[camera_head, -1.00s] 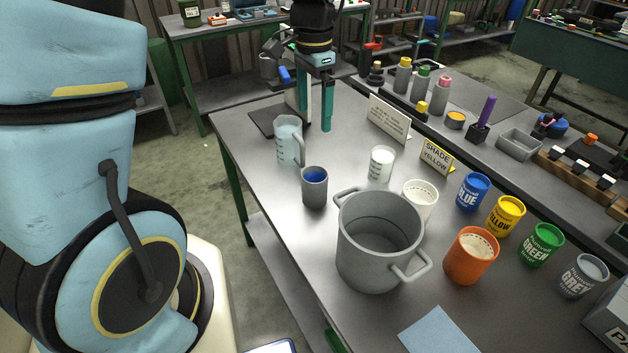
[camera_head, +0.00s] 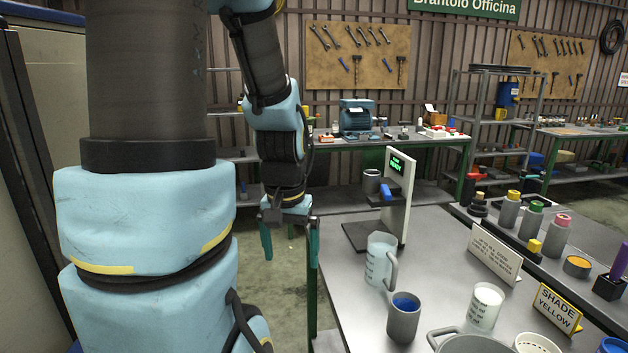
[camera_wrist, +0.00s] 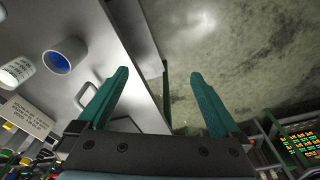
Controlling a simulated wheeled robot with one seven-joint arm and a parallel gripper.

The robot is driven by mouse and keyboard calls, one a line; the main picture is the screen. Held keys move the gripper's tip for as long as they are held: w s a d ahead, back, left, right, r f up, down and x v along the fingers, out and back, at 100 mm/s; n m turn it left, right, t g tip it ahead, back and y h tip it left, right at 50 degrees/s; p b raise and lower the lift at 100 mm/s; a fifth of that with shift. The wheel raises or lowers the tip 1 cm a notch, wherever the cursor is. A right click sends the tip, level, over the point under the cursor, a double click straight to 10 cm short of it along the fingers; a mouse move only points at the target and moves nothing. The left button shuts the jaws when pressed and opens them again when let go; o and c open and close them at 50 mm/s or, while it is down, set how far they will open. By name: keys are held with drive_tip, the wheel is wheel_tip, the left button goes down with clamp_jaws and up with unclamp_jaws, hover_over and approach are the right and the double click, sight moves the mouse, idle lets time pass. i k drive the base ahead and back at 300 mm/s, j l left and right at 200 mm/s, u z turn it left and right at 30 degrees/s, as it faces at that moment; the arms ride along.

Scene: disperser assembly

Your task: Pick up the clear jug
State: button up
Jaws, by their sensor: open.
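The clear jug (camera_head: 377,264), see-through with measuring marks and a handle on its right, stands upright near the table's left edge in the head view. My gripper (camera_head: 290,243) is open and empty, left of the jug and clear of it, past the table's left edge. In the wrist view, the green fingers of my gripper (camera_wrist: 159,76) are wide apart with floor and the table edge between them. A pale looped handle, apparently the jug's (camera_wrist: 86,98), shows beside the left finger, which hides part of it.
A grey cup with blue contents (camera_head: 404,316) stands just in front of the jug, and a white cup (camera_head: 486,305) to its right. Behind the jug is a stand with a display (camera_head: 398,190) on a dark base. A sign (camera_head: 495,254) stands further right.

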sight(382, 265)
drive_tip(key=i+j+z, duration=0.4)
drive_tip(key=j, duration=0.25)
drive_tip(key=i+j+z, duration=0.2)
drive_tip(key=i+j, duration=0.1)
drive_tip(key=j, duration=0.1)
